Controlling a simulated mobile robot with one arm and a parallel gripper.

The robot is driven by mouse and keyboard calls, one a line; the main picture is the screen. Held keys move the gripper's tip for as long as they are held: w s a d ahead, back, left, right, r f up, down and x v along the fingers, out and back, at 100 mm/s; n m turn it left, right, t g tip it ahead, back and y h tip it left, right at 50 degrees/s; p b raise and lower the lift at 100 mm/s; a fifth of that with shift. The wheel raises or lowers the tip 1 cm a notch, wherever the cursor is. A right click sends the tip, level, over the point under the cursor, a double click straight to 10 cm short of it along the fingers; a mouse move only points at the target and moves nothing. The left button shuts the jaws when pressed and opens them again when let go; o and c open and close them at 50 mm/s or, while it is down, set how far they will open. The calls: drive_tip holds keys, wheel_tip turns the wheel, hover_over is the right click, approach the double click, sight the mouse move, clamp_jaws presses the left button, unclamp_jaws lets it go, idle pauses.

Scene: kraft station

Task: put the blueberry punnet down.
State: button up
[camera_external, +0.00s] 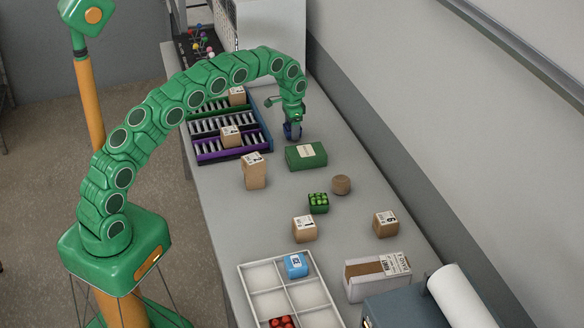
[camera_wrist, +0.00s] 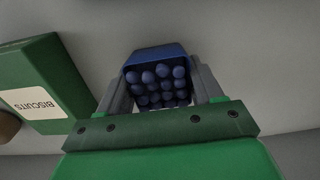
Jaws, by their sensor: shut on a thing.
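The blueberry punnet (camera_wrist: 158,58) is a blue box filled with dark blue berries, seen between my fingers in the wrist view. My gripper (camera_wrist: 155,90) is shut on it, with a finger on each side. In the external view my gripper (camera_external: 292,122) points down over the far part of the counter, with the punnet (camera_external: 292,132) at its tip. The punnet is beside the green biscuits box and just right of the lane rack. I cannot tell whether its underside touches the counter.
The green biscuits box (camera_external: 306,156) lies close in front of the punnet. A rack with roller lanes (camera_external: 232,150) stands to its left. Several brown packages, a green punnet (camera_external: 318,203) and a white divided tray (camera_external: 262,275) stand nearer. Bare counter (camera_external: 335,150) lies right of the biscuits.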

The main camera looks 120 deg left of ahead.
drive_tip(key=shift+f, duration=0.4)
drive_tip(key=shift+f, duration=0.1)
drive_tip(key=o, duration=1.1)
wheel_tip(320, 180, up, 12)
drive_tip(key=shift+r, duration=0.1)
